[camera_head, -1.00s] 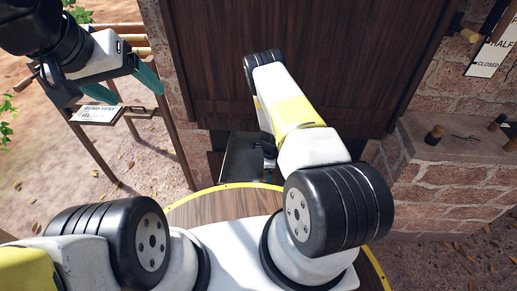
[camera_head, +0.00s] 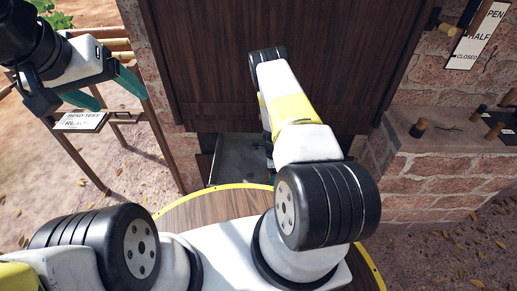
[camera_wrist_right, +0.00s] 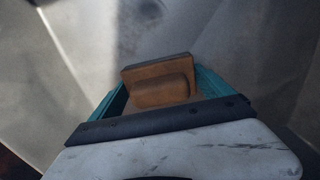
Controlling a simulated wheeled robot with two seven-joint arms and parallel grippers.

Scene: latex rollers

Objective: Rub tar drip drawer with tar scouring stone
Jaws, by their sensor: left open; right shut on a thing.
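The tar drip drawer (camera_head: 233,157) is a grey metal tray low under the dark wooden panel in the head view, partly hidden by my right arm. Its grey metal surface fills the right wrist view (camera_wrist_right: 250,50), with a dark smudge near the top. The tar scouring stone (camera_wrist_right: 160,82) is an orange-brown block. My right gripper (camera_wrist_right: 160,88) is shut on it with teal fingers at both sides, over the metal; I cannot tell whether it touches. My left gripper (camera_head: 108,90) is open and empty at upper left.
A wooden stand with a white sign (camera_head: 80,121) is at left, near my left gripper. A brick ledge (camera_head: 440,140) with wooden pegs is at right. The dark wooden panel (camera_head: 330,60) stands above the drawer. A white label board (camera_head: 477,38) is at upper right.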

